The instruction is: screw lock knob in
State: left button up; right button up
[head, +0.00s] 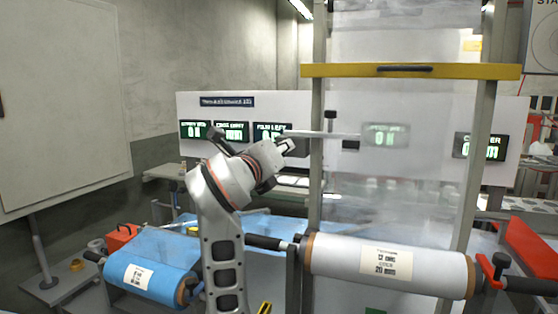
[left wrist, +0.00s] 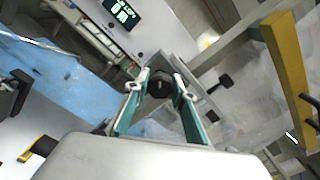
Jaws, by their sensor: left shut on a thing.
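My left gripper (head: 286,146) is raised in front of the display board in the head view. In the left wrist view its two green-edged fingers (left wrist: 160,92) are closed on a dark, round knob (left wrist: 160,82), which I take to be the lock knob. The knob sits between the fingertips. In the head view the knob is too small and hidden to make out. I cannot tell whether it touches a threaded hole or anything else. My right gripper is in neither view.
A white film roll (head: 340,262) lies across the front right, with a red bracket (head: 494,270) at its right end. A blue roll (head: 150,276) lies front left. A frame post (head: 317,180) and yellow crossbar (head: 450,71) stand right of my gripper. A display board (head: 200,104) is behind.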

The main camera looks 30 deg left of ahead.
pick_arm(q)
jog(key=shift+n+b, duration=0.6)
jog(key=shift+n, duration=0.5)
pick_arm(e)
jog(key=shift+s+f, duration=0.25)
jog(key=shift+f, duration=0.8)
pick_arm(q)
jog(key=shift+r, duration=0.1)
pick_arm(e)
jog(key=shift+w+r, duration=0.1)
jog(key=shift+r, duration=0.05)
pick_arm(q)
jog(key=o, duration=1)
jog(key=shift+o, duration=0.6)
notch_tip(320, 180, up, 8)
jog(key=shift+r, duration=0.95)
